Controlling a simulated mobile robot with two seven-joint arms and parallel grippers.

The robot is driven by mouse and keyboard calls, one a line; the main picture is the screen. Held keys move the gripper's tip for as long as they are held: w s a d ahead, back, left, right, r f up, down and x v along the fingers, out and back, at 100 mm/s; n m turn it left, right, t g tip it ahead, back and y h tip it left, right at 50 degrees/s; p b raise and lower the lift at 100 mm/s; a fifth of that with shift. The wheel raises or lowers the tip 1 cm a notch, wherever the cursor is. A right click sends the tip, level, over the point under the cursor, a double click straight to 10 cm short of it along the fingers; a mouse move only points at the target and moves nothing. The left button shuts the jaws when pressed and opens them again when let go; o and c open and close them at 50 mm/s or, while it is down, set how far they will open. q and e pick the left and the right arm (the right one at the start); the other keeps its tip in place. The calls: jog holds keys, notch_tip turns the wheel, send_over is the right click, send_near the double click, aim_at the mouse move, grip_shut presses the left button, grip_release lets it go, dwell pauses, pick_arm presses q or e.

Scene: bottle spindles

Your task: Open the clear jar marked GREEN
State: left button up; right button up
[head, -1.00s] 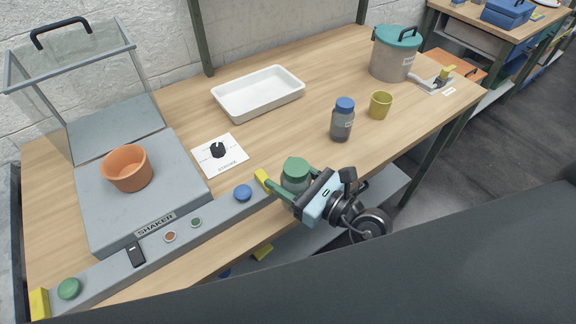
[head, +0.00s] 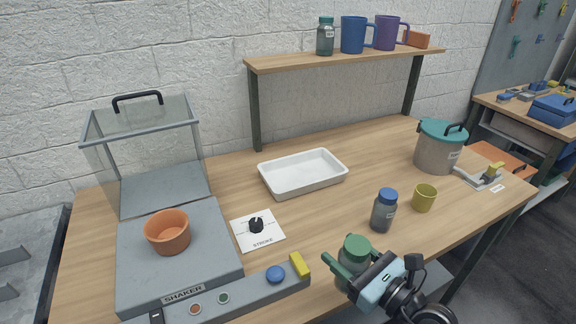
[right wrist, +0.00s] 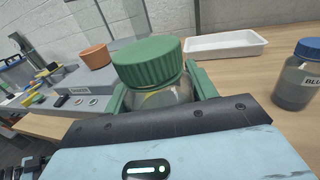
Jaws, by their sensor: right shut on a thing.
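A clear jar with a green ribbed screw lid (head: 356,246) is at the table's front edge, just right of the shaker's front strip. In the right wrist view its lid (right wrist: 148,62) sits on the clear body (right wrist: 160,97). I see no writing on the side that shows. My right gripper (head: 350,262) is shut on this jar, with its green fingers on either side of the body below the lid. The jar's lower part is hidden behind the gripper, so I cannot tell whether it touches the table. My left gripper is not in view.
A blue-capped bottle (head: 384,212) and yellow cup (head: 424,198) stand close behind the right gripper. The shaker (head: 140,255) with an orange bowl (head: 168,233) is at left. A white tray (head: 303,174) lies behind. Another green-lidded jar (head: 325,38) stands on the shelf.

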jog(key=d+r+h, duration=0.1)
jog(key=d+r, duration=0.2)
jog(key=d, duration=0.3)
jog(key=shift+w+d+r+m+t, duration=0.15)
jog(key=shift+w+r+m+t, duration=0.1)
jog(key=shift+m+t, duration=0.15)
